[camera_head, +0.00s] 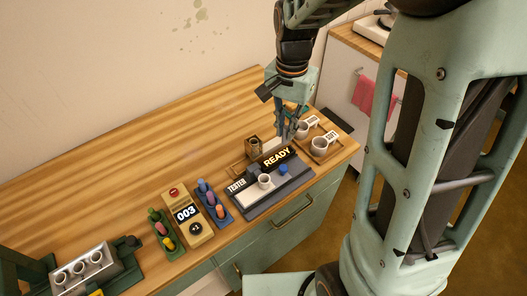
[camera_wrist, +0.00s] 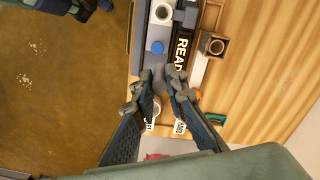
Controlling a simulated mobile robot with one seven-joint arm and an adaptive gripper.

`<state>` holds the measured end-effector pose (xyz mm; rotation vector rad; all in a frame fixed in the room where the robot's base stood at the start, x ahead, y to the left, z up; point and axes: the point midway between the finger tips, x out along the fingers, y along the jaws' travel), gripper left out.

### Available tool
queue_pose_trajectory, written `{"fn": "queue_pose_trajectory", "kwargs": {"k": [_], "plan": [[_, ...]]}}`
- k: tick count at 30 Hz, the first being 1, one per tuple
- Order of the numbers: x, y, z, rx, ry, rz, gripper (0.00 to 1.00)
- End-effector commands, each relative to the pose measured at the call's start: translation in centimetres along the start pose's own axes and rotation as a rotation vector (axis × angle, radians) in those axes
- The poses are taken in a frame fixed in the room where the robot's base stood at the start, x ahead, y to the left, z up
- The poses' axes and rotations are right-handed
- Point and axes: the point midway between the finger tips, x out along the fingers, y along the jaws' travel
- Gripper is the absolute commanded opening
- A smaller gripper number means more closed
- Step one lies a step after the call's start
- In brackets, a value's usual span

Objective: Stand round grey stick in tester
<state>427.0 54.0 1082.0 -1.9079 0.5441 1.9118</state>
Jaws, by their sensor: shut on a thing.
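The tester (camera_head: 246,208) is a dark grey box on the wooden table, with a lit READY display, a blue button and a white round socket (camera_head: 264,180). In the wrist view the socket (camera_wrist: 162,12) and button (camera_wrist: 157,47) show above my fingertips. My gripper (camera_head: 285,138) is over the table just behind the tester's right end. It is shut on a small grey thing, apparently the round grey stick (camera_wrist: 159,86), mostly hidden between the fingers. The stick's tilt cannot be told.
A wooden tray (camera_head: 334,153) with two white cups, labelled HARD and SOFT, is right of my gripper. A brown square holder (camera_head: 253,146) stands behind the tester. Left are a blue rack (camera_head: 222,219), a 003 counter (camera_head: 186,213) and a green rack (camera_head: 153,228). The back left table is clear.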

Motion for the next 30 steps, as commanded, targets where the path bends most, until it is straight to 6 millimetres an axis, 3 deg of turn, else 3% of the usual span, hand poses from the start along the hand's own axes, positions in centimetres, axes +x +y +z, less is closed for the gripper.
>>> {"fn": "queue_pose_trajectory", "kwargs": {"k": [18, 30], "plan": [[2.1, -2.2, 6.0, 0.596, -0.001, 0.003, 0.0], [2.7, -2.4, 6.8, 0.69, -0.001, 0.004, 0.0]]}}
